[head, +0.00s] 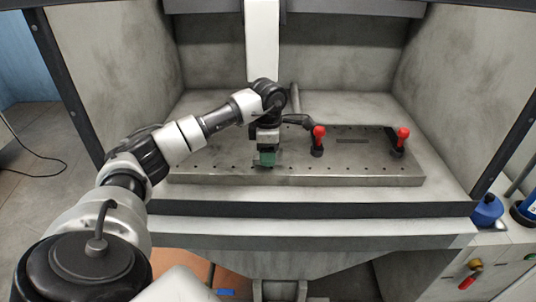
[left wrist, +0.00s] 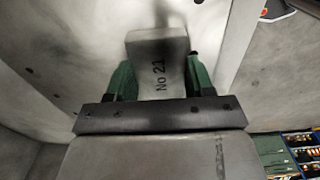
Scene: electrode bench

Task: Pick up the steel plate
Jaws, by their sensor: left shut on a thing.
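The steel plate (left wrist: 158,65) is a grey piece marked "No 21" between the green fingers of my left gripper in the left wrist view. My left gripper (left wrist: 160,82) is shut on it, with one finger on each side. In the head view my left gripper (head: 266,158) points down over the left-middle part of a perforated metal bench top. I cannot make out the steel plate there, and I cannot tell whether it touches the bench top. My right gripper is not in view.
The perforated bench top (head: 220,168) sits in a grey walled booth. The front right of the bench top is clear.

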